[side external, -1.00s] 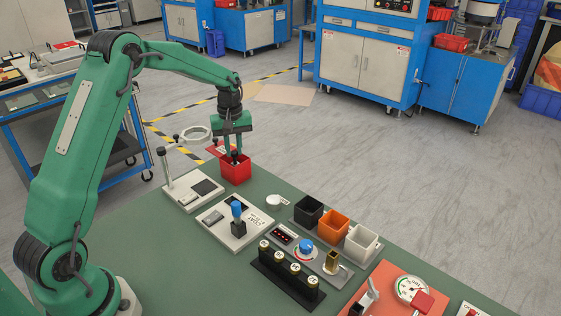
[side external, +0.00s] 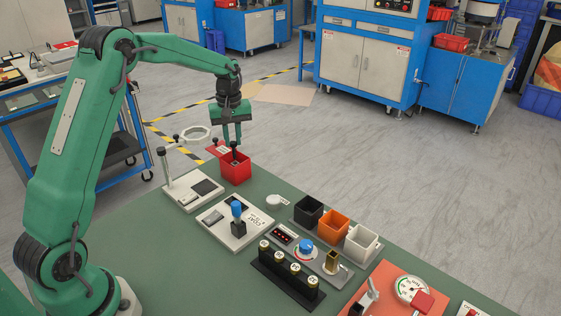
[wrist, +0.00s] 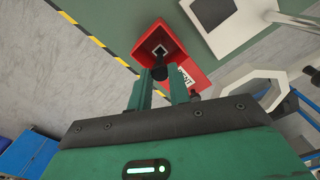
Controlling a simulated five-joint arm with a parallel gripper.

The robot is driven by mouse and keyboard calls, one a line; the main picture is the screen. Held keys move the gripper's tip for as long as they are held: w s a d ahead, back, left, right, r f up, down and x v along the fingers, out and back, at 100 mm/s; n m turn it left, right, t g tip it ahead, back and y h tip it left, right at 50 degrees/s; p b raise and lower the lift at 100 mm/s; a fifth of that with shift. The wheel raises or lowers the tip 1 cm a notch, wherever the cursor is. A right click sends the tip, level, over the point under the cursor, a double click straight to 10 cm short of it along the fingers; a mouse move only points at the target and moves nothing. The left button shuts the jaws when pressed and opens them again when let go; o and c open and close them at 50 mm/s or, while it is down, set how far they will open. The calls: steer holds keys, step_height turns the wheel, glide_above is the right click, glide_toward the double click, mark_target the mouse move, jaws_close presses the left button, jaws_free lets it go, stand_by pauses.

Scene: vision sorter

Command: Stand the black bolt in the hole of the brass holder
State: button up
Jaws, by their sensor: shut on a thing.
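The black bolt (side external: 234,157) is between the fingertips of my gripper (side external: 232,144), at the mouth of the open red box (side external: 236,172). In the wrist view my gripper (wrist: 160,80) is shut on the dark bolt (wrist: 160,73), with the red box (wrist: 178,45) just beyond it. Whether the bolt's lower end is still inside the box I cannot tell. The brass holder (side external: 332,261) stands upright on a grey plate to the lower right, well away from my gripper. Its hole is too small to make out clearly.
A magnifier stand (side external: 195,133) is close left of the box. Between the box and the holder are a blue-knobbed joystick panel (side external: 238,228), a black rack (side external: 288,280) with several brass-topped pieces, and black, orange and white bins (side external: 333,227). Green bench shows between them.

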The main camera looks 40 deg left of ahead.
mark_target(235, 143)
steer(key=shift+r, duration=0.1)
stand_by(0.3)
step_height(235, 143, up, 11)
steer(key=d+m, duration=0.4)
steer(key=d, duration=2.2)
steer(key=s+d+m, duration=0.1)
steer(key=s+d, duration=0.3)
steer(key=d, duration=0.4)
steer(key=s+d+m, duration=0.1)
steer(key=s+d, duration=0.3)
steer(key=d, duration=0.4)
steer(key=shift+s+a+f, duration=0.1)
steer(key=shift+f, duration=2.55)
steer(key=shift+f, duration=0.1)
steer(key=shift+f, duration=2.8)
